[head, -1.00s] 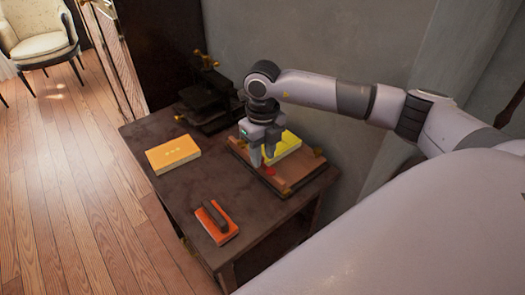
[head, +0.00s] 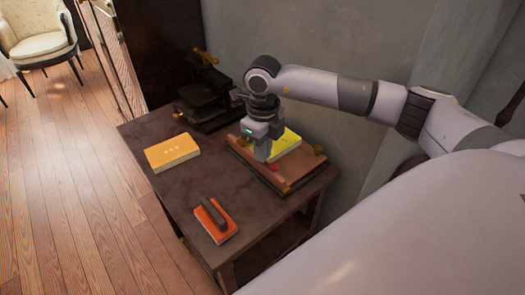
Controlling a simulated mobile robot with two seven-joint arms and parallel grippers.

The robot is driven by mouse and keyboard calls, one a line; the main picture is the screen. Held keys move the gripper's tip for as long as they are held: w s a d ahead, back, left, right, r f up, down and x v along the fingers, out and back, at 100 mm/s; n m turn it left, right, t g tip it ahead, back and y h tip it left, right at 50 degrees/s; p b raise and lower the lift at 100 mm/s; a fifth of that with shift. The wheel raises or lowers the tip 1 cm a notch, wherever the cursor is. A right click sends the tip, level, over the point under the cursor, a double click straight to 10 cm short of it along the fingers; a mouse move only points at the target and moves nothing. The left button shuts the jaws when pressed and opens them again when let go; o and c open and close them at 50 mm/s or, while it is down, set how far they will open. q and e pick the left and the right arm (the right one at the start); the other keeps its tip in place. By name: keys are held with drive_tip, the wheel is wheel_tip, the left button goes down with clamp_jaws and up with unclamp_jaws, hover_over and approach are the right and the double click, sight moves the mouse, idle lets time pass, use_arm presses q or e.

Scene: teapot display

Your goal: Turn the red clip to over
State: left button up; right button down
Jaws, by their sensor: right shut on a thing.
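The red clip (head: 274,169) is a small red piece on the wooden tray (head: 300,178), partly hidden by my right gripper. My right gripper (head: 265,160) points down over the tray, with its fingertips at the red clip and its jaws shut on it. A yellow block or pad (head: 287,142) lies in the tray just behind the fingers. Which way the clip is turned is too small to tell. My left gripper is not in view.
The tray sits on a dark table (head: 190,200) against the grey wall. A yellow-orange box (head: 172,153) lies left of it, an orange block with a dark handle (head: 216,220) in front. A black press-like device (head: 205,95) stands at the back. The table between them is clear.

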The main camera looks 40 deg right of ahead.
drive_tip(key=n, duration=0.2)
drive_tip(key=n+b, duration=0.1)
drive_tip(key=n, duration=0.1)
drive_tip(key=shift+w+d+n+b, duration=0.15)
drive_tip(key=shift+n+b, duration=0.15)
drive_tip(key=n, duration=0.2)
drive_tip(key=shift+w+d+n+b, duration=0.1)
drive_tip(key=shift+n+b, duration=0.3)
drive_tip(key=n+b, duration=0.1)
drive_tip(key=n, duration=0.2)
drive_tip(key=shift+w+n, duration=0.15)
drive_tip(key=shift+n, duration=0.15)
drive_tip(key=n, duration=0.2)
drive_tip(key=shift+w+d+n+b, duration=0.1)
drive_tip(key=shift+w+n+b, duration=0.05)
drive_tip(key=shift+n+b, duration=0.25)
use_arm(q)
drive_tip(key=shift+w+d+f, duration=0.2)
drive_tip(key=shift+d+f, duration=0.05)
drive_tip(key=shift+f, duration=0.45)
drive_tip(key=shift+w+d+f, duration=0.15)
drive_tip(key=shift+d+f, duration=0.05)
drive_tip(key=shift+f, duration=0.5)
use_arm(e)
drive_tip(key=shift+r+n, duration=0.1)
drive_tip(key=shift+n, duration=0.6)
drive_tip(key=c, duration=1.2)
unclamp_jaws()
drive_tip(key=shift+c, duration=0.2)
